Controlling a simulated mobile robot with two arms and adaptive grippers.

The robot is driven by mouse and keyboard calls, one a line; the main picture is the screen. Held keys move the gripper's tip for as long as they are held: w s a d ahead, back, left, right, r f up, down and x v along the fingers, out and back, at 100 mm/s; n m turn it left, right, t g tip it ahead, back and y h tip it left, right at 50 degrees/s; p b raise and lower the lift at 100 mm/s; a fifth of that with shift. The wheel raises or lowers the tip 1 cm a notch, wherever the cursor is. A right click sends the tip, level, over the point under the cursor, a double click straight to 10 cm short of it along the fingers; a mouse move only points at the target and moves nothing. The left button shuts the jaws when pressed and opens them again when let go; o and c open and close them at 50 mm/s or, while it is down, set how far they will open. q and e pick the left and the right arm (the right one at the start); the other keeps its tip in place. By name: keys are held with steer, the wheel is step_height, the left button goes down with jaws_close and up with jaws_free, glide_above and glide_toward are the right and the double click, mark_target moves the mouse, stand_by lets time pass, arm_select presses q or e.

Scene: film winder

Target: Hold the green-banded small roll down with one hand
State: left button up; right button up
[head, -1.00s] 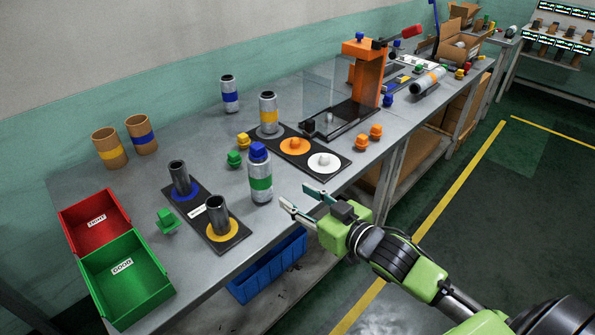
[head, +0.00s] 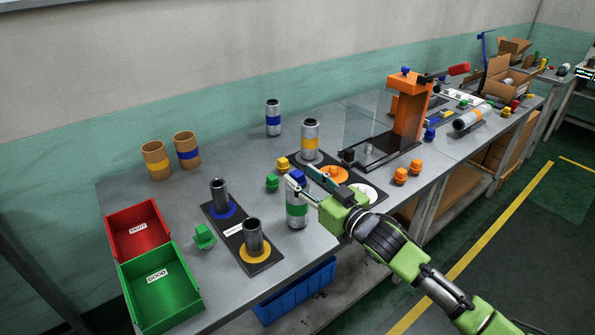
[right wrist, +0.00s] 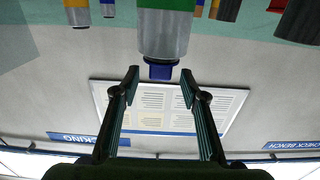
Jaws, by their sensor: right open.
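The green-banded small roll (head: 297,211) is a silver cylinder standing upright on the bench, with a blue plug (head: 298,176) in its top. My right gripper (head: 301,178) is open at the roll's top, its fingers partly hiding the roll and plug. In the right wrist view the roll (right wrist: 163,38) appears upside down, its blue plug (right wrist: 160,71) between the open fingertips, with a gap on either side. I cannot tell whether a finger touches it. My left gripper is not in view.
A black plate with two dark posts (head: 220,196) stands left of the roll. A yellow-banded roll (head: 310,138) and a plate with an orange disc (head: 327,176) are behind it. Red (head: 111,232) and green (head: 135,285) bins sit at left. Small green and yellow plugs lie nearby.

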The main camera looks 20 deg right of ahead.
steer(key=shift+x, duration=1.45)
steer(key=shift+c, duration=0.3)
